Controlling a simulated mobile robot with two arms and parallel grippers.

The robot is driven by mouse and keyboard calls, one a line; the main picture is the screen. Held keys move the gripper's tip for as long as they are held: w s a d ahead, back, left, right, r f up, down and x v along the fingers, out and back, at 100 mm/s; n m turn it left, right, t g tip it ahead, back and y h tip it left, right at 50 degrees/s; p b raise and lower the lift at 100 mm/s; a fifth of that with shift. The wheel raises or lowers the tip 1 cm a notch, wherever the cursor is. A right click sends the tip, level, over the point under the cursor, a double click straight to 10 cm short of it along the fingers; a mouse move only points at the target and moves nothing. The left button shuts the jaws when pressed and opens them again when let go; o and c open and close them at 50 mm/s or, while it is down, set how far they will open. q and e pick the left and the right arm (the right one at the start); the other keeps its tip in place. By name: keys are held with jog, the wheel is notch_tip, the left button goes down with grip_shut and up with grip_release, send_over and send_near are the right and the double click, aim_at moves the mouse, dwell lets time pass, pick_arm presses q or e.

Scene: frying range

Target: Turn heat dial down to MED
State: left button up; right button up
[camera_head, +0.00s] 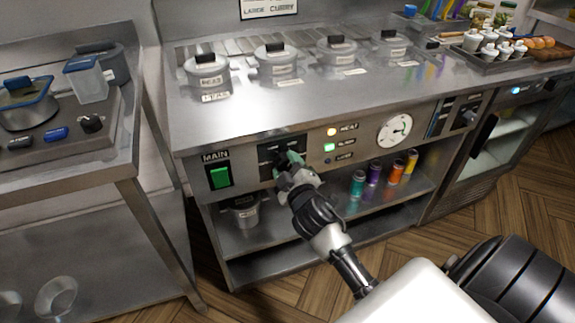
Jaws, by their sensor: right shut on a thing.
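My right gripper (289,163) reaches up from the lower right to the black dial panel (268,152) on the front of the steel counter. It is shut on the heat dial there. The gripper hides the dial almost fully, so its pointer and setting cannot be read. To the right, the light beside the HEAT label (331,131) glows orange and a light below it (330,147) glows green. My left gripper is not in view.
A green MAIN switch (219,176) is left of the panel and a round white gauge (395,131) to its right. Lidded pots (206,72) stand on the counter (300,105). Several coloured cans (374,173) stand on the shelf below.

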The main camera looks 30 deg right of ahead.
jog(key=o, duration=0.9)
jog(key=shift+o, duration=0.2)
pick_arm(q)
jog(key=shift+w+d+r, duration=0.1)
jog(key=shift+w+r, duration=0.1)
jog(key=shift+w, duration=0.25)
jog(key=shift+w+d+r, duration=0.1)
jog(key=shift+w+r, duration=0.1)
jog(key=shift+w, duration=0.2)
pick_arm(e)
jog(key=v, duration=1)
jog(key=shift+s, duration=0.4)
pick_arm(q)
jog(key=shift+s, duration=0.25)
pick_arm(e)
jog(key=shift+a, duration=0.15)
